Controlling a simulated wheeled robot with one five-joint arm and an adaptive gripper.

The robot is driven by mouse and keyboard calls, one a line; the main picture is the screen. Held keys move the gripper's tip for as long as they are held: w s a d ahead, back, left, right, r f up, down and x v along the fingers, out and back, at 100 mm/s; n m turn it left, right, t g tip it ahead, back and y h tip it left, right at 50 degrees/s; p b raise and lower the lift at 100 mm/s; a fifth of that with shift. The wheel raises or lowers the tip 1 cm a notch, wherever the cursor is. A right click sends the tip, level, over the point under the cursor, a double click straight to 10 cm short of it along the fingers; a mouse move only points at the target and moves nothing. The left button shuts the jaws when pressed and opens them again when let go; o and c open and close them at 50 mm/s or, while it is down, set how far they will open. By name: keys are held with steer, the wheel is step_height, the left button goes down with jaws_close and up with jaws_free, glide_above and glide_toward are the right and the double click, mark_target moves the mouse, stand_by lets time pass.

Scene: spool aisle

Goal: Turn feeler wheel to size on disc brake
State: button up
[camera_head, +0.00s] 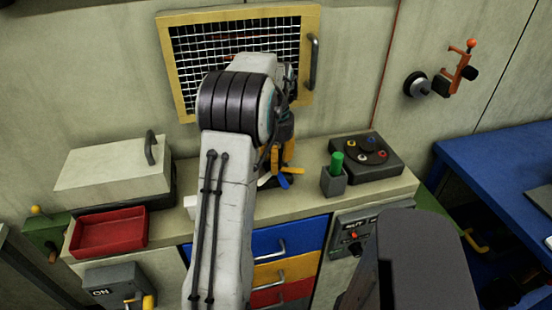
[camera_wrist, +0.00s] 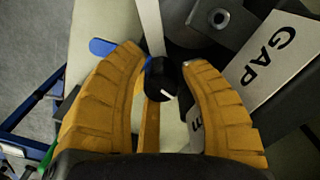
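In the wrist view my gripper (camera_wrist: 162,62) has its two orange fingers apart, one on each side of a small round black knob (camera_wrist: 160,76) with a short white mark, which looks like the feeler wheel. A pale plate lettered GAP (camera_wrist: 268,62) lies to the right. A dark grey metal part (camera_wrist: 190,22), perhaps the brake disc, is at the top, partly hidden. In the head view my gripper (camera_head: 283,160) is low over the bench, mostly behind my arm.
A blue tab (camera_wrist: 102,47) sticks out by the left finger. On the bench (camera_head: 385,193) stand a green-handled item in a grey holder (camera_head: 334,183) and a dark box with coloured knobs (camera_head: 366,157) at right, and a red tray (camera_head: 110,232) at left. A mesh panel (camera_head: 187,104) is behind.

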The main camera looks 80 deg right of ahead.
steer(key=o, duration=0.3)
steer(key=shift+r, duration=0.1)
steer(key=shift+d+r, duration=0.1)
steer(key=shift+r, duration=0.45)
step_height(320, 180, up, 11)
stand_by(0.3)
steer(key=shift+c, duration=0.3)
